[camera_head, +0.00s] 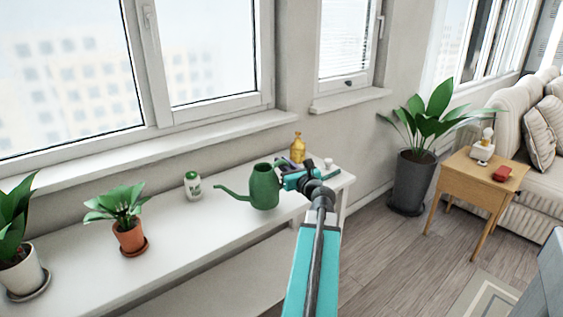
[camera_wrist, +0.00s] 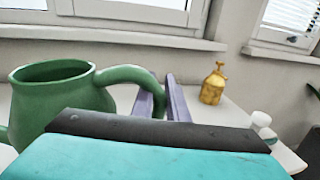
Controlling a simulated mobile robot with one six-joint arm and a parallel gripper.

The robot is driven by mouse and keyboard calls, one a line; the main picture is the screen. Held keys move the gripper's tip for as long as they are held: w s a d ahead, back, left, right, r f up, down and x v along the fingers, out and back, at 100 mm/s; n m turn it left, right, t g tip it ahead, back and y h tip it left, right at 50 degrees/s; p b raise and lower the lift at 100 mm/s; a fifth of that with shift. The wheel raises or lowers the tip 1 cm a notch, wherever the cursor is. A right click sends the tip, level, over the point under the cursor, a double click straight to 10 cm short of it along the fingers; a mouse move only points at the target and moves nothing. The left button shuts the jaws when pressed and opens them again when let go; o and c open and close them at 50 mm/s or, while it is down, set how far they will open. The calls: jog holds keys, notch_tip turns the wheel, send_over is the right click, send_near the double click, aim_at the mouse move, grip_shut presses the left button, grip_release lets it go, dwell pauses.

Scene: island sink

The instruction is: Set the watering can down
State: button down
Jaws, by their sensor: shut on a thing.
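The green watering can (camera_head: 264,188) is upright over the right part of the white shelf table (camera_head: 190,225), its spout pointing left. I cannot tell whether its base touches the table top. My gripper (camera_head: 290,172) is at the can's right side, on its handle. In the wrist view the can's body (camera_wrist: 62,100) is at the left, and its curved handle (camera_wrist: 135,78) runs to my gripper's purple fingers (camera_wrist: 163,103). The fingers are shut on the handle. The can's base is hidden behind my gripper in the wrist view.
A yellow spray bottle (camera_head: 298,148) and a small white bottle (camera_head: 328,164) stand at the table's right end. A white-green container (camera_head: 192,186) and a potted plant (camera_head: 128,233) stand left of the can. Clear table top lies between the plant and the can.

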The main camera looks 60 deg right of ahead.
jog(key=w+d, duration=0.4)
jog(key=shift+d+f, duration=0.25)
jog(key=shift+d, duration=0.1)
dwell(0.3)
jog(key=f, duration=0.1)
jog(key=d+f, duration=0.1)
jog(key=w+f, duration=0.1)
jog(key=shift+d+f, duration=0.15)
dwell(0.3)
jog(key=c, duration=1.7)
grip_release()
jog(key=shift+c, duration=0.2)
jog(key=shift+f, duration=0.1)
